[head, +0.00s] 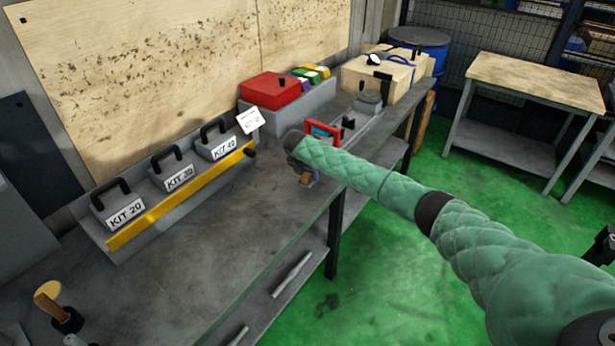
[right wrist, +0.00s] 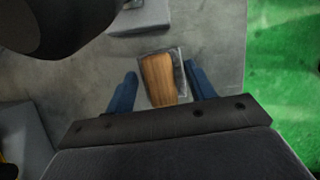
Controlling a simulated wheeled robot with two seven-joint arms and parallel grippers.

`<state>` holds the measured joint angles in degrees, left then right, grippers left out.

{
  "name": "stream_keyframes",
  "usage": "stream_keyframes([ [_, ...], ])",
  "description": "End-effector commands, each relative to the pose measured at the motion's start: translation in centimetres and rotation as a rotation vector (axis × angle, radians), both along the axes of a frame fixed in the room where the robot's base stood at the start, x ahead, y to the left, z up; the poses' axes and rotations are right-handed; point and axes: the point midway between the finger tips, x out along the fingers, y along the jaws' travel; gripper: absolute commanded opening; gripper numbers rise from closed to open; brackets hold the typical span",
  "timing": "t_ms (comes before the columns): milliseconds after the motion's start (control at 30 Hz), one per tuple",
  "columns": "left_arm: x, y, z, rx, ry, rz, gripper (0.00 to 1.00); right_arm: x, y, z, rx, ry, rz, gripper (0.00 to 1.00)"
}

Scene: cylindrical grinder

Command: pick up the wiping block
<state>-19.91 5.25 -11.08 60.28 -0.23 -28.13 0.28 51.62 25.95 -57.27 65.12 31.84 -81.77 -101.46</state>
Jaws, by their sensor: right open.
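The wiping block (right wrist: 157,78) has a wooden top and a grey, worn-looking base that shows along its edge. It lies on the grey workbench (right wrist: 222,40). In the right wrist view my right gripper (right wrist: 161,71) is open, its two blue fingers on either side of the block with gaps visible. In the head view my right arm reaches over the bench, and the right gripper (head: 303,172) is mostly hidden behind its sleeve. I cannot tell how high the fingers are. My left gripper is not in view.
A yellow-edged rack (head: 180,200) with labelled kits stands left along the wall. A red-framed item (head: 322,129) is just behind the gripper, and a red box (head: 270,90) stands farther back. The bench's front edge is close on the right; its near middle is clear.

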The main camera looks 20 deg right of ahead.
Motion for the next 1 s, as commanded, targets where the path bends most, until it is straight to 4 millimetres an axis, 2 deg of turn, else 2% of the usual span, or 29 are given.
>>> stream_keyframes([
  [267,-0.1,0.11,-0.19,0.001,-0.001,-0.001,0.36,0.05,-0.1,-0.24,0.0,0.0,0.0,0.55],
  [367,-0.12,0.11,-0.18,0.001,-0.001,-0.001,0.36,0.06,-0.1,-0.22,0.0,-0.001,-0.001,0.39],
  [533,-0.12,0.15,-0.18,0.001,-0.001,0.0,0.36,0.07,-0.11,-0.21,0.0,-0.001,-0.001,0.06],
  [933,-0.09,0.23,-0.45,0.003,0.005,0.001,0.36,0.13,-0.12,0.23,-0.001,-0.002,-0.001,0.06],
  [1000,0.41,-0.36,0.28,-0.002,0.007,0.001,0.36,0.16,-0.1,0.74,0.0,-0.003,0.0,0.06],
])
